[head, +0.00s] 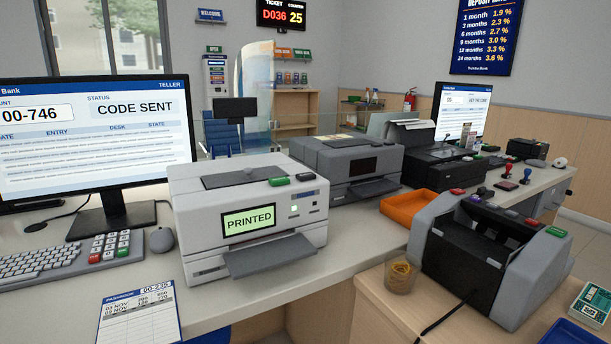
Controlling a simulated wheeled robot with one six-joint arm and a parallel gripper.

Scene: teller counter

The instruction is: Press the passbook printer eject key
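The white passbook printer (250,218) stands on the counter in the middle of the head view. Its green screen (249,220) reads "PRINTED". On its top right edge are a green key (279,181) and a dark grey key (305,177); their labels are too small to read, so I cannot tell which is the eject key. A small light on the front glows greenish white. The grey tray (270,255) sticks out at the front with no book visible on it. A passbook page (140,312) marked "00-235" shows at the bottom left. My gripper is not in view.
A monitor (95,140) reading "CODE SENT", a keypad (107,247) and a mouse (161,240) are left of the printer. A grey machine (349,165) stands close behind right. An orange tray (408,208) and banknote counter (485,250) are at the right.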

